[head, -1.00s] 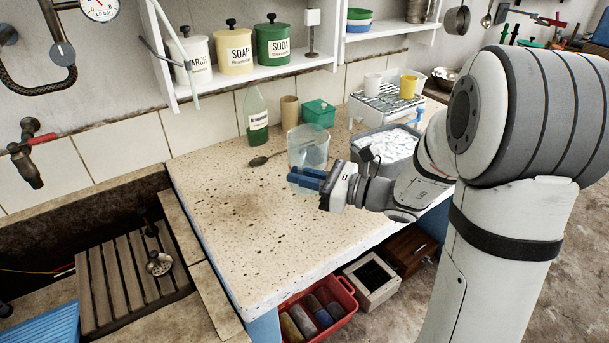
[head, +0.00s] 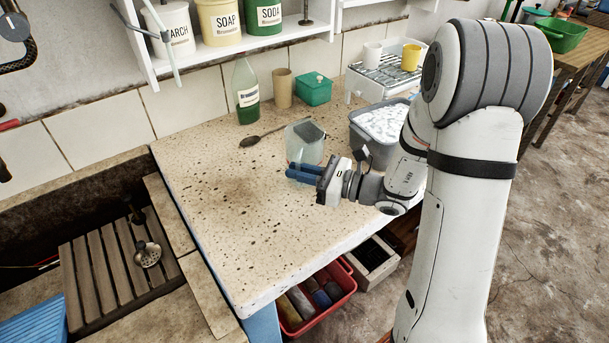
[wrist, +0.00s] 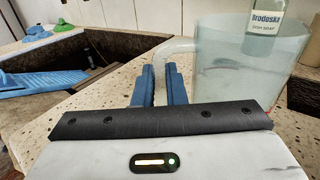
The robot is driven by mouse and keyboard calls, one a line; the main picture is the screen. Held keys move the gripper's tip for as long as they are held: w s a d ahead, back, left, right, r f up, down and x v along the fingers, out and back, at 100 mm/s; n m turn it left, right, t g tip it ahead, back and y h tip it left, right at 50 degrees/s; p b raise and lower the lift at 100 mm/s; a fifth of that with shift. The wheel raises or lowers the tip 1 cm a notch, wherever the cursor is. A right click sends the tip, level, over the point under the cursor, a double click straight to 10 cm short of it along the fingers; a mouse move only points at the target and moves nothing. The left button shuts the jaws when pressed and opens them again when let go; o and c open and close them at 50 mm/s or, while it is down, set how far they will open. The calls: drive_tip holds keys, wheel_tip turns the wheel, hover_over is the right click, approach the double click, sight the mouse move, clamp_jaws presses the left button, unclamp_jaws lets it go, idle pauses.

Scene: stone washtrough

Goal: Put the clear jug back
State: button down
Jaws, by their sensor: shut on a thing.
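The clear jug (head: 303,150) is at the middle of the speckled stone counter (head: 215,230). In the wrist view the jug (wrist: 245,65) fills the upper right, with its handle to the left. My gripper (head: 304,174) reaches in from the right, and its two blue fingers (wrist: 165,85) are shut on the jug's handle. The jug's lower part is partly hidden behind my gripper. I cannot tell whether its base touches the counter. In the head view a dark grey patch shows at its top.
A spoon (head: 262,136), green-filled bottle (head: 246,92), tan cup (head: 283,88) and green box (head: 314,90) stand or lie behind the jug. A grey tub (head: 380,134) of white contents and a wire rack (head: 385,68) are to the right. The counter's left half is clear.

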drive_tip(key=shift+f, duration=0.4)
drive_tip(key=shift+f, duration=0.25)
drive_tip(key=c, duration=1.5)
unclamp_jaws()
drive_tip(key=shift+r, duration=0.15)
